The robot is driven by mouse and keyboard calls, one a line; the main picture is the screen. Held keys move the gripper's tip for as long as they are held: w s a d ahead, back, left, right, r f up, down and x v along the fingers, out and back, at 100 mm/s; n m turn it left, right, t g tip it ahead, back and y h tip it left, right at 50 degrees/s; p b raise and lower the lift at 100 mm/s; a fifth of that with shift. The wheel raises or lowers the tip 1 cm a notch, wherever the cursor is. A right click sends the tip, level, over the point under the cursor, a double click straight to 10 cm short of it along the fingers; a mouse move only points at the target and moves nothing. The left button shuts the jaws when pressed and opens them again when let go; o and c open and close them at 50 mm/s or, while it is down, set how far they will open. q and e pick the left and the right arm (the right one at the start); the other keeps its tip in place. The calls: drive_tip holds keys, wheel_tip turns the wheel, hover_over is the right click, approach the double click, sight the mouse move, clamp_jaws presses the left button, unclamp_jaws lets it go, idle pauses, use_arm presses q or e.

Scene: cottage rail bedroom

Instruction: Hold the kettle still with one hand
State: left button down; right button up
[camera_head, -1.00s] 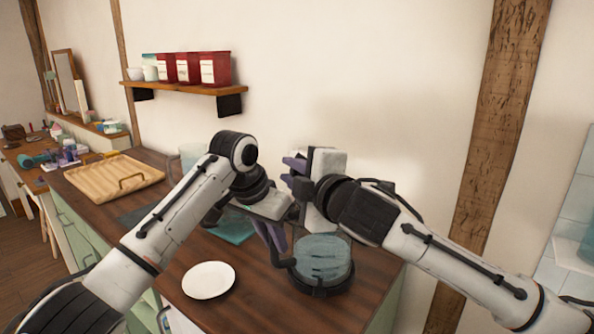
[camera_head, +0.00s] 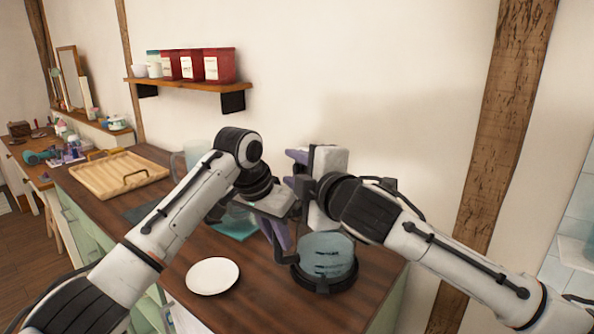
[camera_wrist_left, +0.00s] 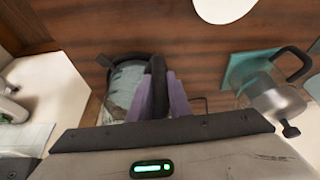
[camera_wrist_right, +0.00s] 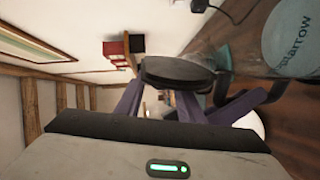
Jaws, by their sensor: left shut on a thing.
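The kettle (camera_head: 327,258), a pale teal rounded body with a black rim around its base, stands on the wooden counter at the front right. My left gripper (camera_head: 279,240) is at its left side, shut on the black handle. In the left wrist view the handle (camera_wrist_left: 157,72) lies between the purple fingers (camera_wrist_left: 160,95), and the kettle body (camera_wrist_left: 127,85) is beside them, partly hidden. My right gripper (camera_head: 296,169) is above the kettle and to its left, fingers apart. In its wrist view a dark round shape (camera_wrist_right: 176,72) shows by the fingers; I cannot tell whether they touch.
A white plate (camera_head: 213,276) lies on the counter (camera_head: 255,285) left of the kettle. A glass vessel (camera_wrist_left: 275,100) stands by a teal mat (camera_wrist_left: 243,68). A wooden tray (camera_head: 118,175) is farther left. A shelf (camera_head: 190,84) with red canisters is on the wall.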

use_arm(q)
drive_tip(key=shift+r, duration=0.1)
use_arm(e)
drive_tip(key=v, duration=1.2)
use_arm(q)
drive_tip(key=c, duration=1.6)
unclamp_jaws()
drive_tip(key=shift+o, duration=0.2)
